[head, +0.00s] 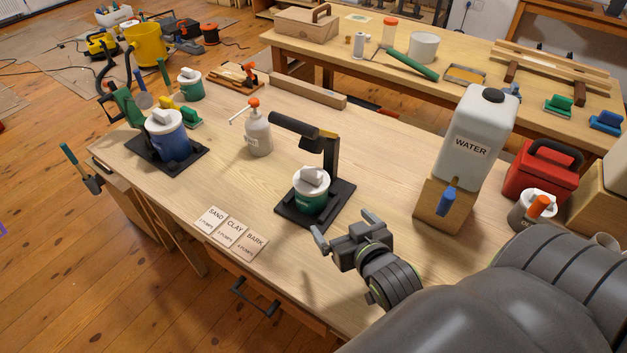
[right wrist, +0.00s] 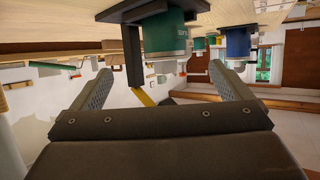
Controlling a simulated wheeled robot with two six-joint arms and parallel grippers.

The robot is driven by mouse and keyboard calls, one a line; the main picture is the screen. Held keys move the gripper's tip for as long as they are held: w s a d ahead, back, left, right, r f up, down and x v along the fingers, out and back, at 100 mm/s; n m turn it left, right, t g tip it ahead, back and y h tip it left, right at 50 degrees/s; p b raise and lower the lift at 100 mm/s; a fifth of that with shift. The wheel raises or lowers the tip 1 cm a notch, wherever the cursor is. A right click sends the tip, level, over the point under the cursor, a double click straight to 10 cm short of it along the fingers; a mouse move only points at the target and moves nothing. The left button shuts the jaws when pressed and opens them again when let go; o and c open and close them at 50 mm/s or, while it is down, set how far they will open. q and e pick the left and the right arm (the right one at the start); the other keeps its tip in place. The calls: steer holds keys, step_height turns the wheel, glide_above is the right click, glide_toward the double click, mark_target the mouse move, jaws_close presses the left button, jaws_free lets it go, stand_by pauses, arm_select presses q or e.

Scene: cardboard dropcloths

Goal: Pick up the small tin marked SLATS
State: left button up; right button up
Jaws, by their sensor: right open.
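No label reading SLATS can be made out. A green tin (head: 310,201) with a white lid stands on a black stand (head: 341,203) mid-bench; its small lettering is unreadable. It shows upside down in the right wrist view (right wrist: 163,36). A blue tin (head: 170,136) with a white lid stands on another black stand at left. Another green tin (head: 190,85) is behind it, and a greyish tin (head: 524,212) is at right. My right gripper (head: 346,228) is open and empty, in front and right of the middle green tin, apart from it. My left gripper is out of view.
A white WATER container (head: 474,140) on a wooden block stands right of my gripper. A pump bottle (head: 257,130) is behind the middle stand. Cards reading SAND, CLAY and BARK (head: 229,232) lie at the front edge. A red case (head: 541,171) is at right.

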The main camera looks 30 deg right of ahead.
mark_target(319, 199)
steer(key=x, duration=1)
steer(key=shift+w+a+p, duration=0.1)
steer(key=shift+w+p, duration=0.2)
steer(key=shift+w, duration=0.05)
steer(key=shift+w+f, duration=0.2)
steer(key=shift+w, duration=0.1)
steer(key=shift+x, duration=2.7)
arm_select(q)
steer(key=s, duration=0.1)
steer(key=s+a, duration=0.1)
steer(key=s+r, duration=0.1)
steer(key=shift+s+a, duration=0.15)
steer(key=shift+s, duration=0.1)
arm_select(e)
steer(key=shift+a, duration=0.2)
steer(key=c, duration=1.1)
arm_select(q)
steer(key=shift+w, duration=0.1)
arm_select(e)
steer(key=shift+r, duration=0.1)
steer(key=shift+c, duration=0.9)
